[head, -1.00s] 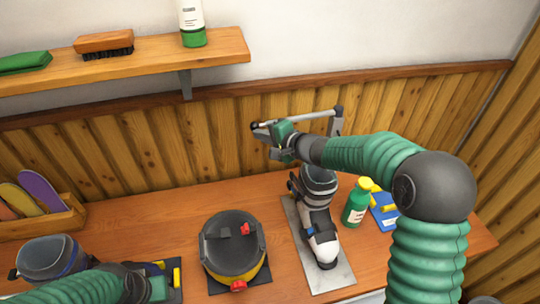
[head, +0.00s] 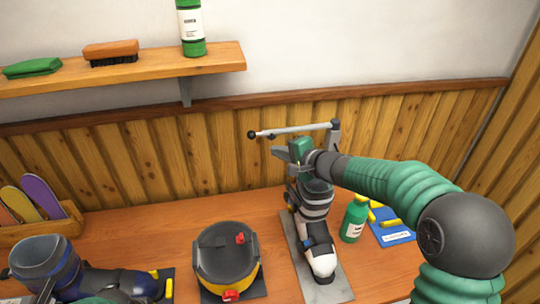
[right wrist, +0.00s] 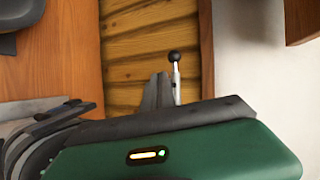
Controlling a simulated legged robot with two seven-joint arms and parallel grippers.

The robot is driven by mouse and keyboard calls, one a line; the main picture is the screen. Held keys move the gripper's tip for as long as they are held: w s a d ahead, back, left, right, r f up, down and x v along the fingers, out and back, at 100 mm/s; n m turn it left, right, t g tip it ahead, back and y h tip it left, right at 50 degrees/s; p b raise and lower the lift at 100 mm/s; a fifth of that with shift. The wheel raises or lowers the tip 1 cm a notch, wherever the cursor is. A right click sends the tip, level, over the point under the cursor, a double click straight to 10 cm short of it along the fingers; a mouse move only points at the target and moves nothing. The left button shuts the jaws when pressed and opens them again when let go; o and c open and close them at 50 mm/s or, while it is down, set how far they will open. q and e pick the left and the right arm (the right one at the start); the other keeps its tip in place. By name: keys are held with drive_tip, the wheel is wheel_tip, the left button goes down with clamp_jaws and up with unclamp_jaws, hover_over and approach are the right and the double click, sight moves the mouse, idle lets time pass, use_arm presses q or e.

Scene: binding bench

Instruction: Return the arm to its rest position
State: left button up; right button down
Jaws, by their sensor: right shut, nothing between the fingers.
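My right gripper (head: 281,153) is in front of the wood-panelled wall, just above the upright ski boot on the grey plate. It is shut and empty. The lever (head: 295,130), a silver bar with a black ball end, stands behind and just above it; its ball also shows in the right wrist view (right wrist: 174,56), beyond the fingers (right wrist: 157,92). The white-and-black boot (head: 318,235) stands below my right forearm, and the arm hides part of its top. My left arm shows only as a sliver at the bottom left edge; its gripper cannot be made out.
A round black-and-yellow pot (head: 227,262) stands left of the boot. A green bottle (head: 353,221) and a blue card (head: 392,230) with yellow pieces are to its right. A dark blue boot (head: 45,262) lies at bottom left. A shelf (head: 140,72) hangs above.

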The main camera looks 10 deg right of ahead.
drive_tip(key=s+a+f+b+v, duration=0.1)
drive_tip(key=v, duration=0.5)
drive_tip(key=s+a+f+n+g+h, duration=0.15)
drive_tip(key=s+f+n+g, duration=0.4)
drive_tip(key=s+f, duration=0.6)
use_arm(q)
drive_tip(key=shift+w+x, duration=0.25)
drive_tip(key=shift+x, duration=0.85)
use_arm(e)
drive_tip(key=s+d+f+n+g+h, duration=0.1)
drive_tip(key=s+f+n+g+h, duration=0.1)
drive_tip(key=s+f, duration=0.3)
drive_tip(key=s+d+f+n+g+h, duration=0.2)
drive_tip(key=s+f+n, duration=0.3)
drive_tip(key=s, duration=0.5)
drive_tip(key=shift+d+f+h, duration=0.35)
drive_tip(key=shift+f, duration=0.05)
